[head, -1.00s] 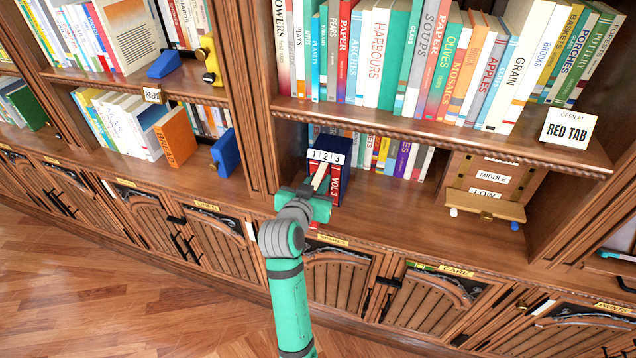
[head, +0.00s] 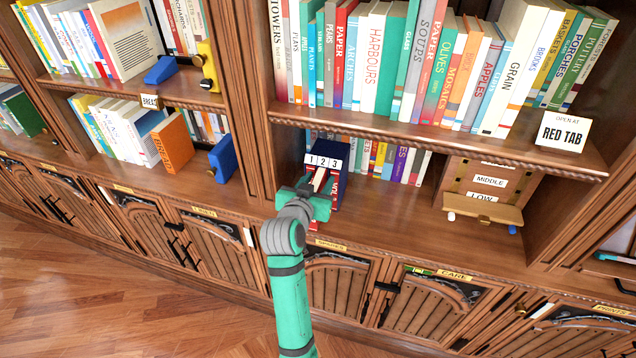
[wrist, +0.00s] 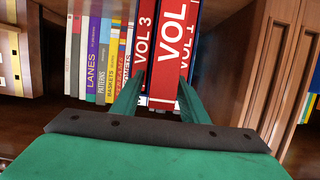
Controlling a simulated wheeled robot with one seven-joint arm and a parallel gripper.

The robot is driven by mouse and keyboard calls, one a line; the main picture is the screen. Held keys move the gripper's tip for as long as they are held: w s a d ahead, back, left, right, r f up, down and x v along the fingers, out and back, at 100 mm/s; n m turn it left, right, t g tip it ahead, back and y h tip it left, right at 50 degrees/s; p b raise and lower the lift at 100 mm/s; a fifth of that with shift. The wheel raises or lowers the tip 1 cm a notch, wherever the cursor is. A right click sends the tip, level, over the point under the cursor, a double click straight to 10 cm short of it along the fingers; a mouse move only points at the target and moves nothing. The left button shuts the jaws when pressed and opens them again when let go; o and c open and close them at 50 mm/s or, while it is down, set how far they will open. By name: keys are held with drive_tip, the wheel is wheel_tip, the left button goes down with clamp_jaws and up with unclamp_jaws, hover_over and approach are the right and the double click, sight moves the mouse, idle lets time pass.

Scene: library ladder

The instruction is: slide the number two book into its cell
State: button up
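A dark blue slipcase (head: 331,147) with white labels 1, 2 and 3 stands on the lower shelf. My gripper (head: 315,192) is in front of it. In the wrist view, my gripper's two green fingers (wrist: 162,92) are on either side of a red book (wrist: 172,52) whose spine reads VOL; its number is hidden. The fingers look shut on it. This book sticks out toward me, its pale top (head: 319,181) under label 2, its far part inside the case. The VOL 3 book (wrist: 144,40) sits deeper, to its left in the wrist view. A VOL 1 spine (wrist: 187,52) shows partly at right.
Upright books (head: 400,163) stand behind the case. A wooden box (head: 490,180) labelled MIDDLE and LOW is to the right, with bare shelf (head: 390,205) between. The upper shelf edge (head: 430,135) overhangs. A blue bookend (head: 223,158) is left, beyond the upright divider.

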drive_tip(key=v, duration=1)
drive_tip(key=shift+s, duration=0.35)
drive_tip(key=shift+a, duration=0.1)
